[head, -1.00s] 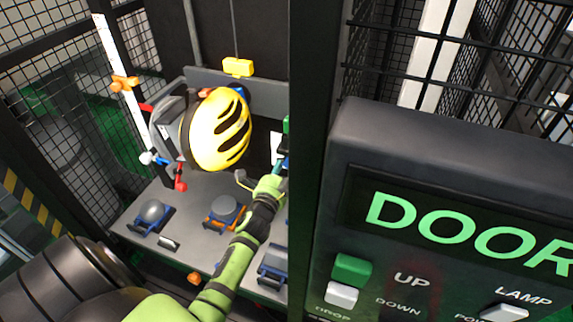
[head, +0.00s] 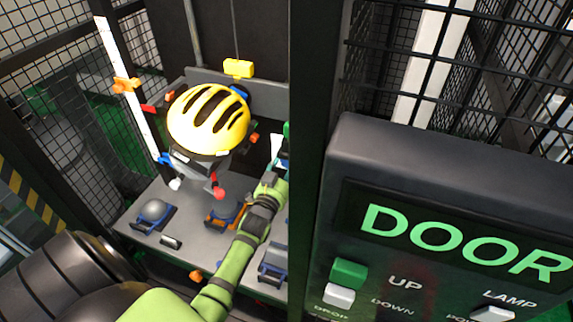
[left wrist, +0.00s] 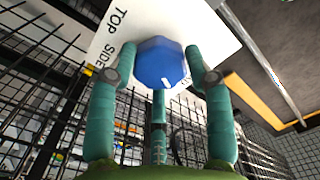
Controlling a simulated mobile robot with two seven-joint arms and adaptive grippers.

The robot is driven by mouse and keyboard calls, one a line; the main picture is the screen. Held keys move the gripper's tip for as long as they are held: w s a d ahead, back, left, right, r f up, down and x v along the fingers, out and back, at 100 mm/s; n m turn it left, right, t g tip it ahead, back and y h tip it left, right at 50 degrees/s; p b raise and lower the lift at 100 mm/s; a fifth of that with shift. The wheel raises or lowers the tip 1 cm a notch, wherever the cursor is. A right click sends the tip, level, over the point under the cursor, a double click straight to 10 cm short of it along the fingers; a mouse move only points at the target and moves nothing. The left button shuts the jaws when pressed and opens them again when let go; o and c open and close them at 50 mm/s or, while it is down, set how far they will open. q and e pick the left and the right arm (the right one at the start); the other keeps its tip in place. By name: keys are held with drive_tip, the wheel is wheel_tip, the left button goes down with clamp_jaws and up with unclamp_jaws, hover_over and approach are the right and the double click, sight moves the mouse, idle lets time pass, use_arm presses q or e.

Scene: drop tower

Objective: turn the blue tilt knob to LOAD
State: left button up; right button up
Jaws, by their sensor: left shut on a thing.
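The blue tilt knob (left wrist: 160,62) is faceted and shows in the left wrist view in front of a white label plate (left wrist: 190,25). The words TOP and SIDE are readable on the plate; no LOAD mark is readable. My left gripper (left wrist: 160,78) has its teal fingers on both sides of the knob and is shut on it. In the head view my left gripper (head: 281,165) is partly hidden behind the dark post, and the knob cannot be made out. A yellow helmet (head: 208,120) sits crown up on a grey headform carrier inside the tower. My right gripper is not in view.
A dark post (head: 312,160) stands right beside my left forearm. A control box (head: 450,150) marked DOOR, UP, DOWN and LAMP is at the right. Several anvils, one a grey dome (head: 154,211), stand on the grey base. Mesh walls surround the tower.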

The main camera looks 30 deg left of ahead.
use_arm(q)
drive_tip(key=shift+r+n+p, duration=0.15)
drive_tip(key=shift+n+p, duration=0.2)
drive_tip(key=shift+n, duration=1.85)
drive_tip(key=shift+w, duration=0.1)
drive_tip(key=o, duration=1.2)
drive_tip(key=shift+c, duration=0.2)
drive_tip(key=v, duration=1.2)
drive_tip(key=shift+f, duration=0.25)
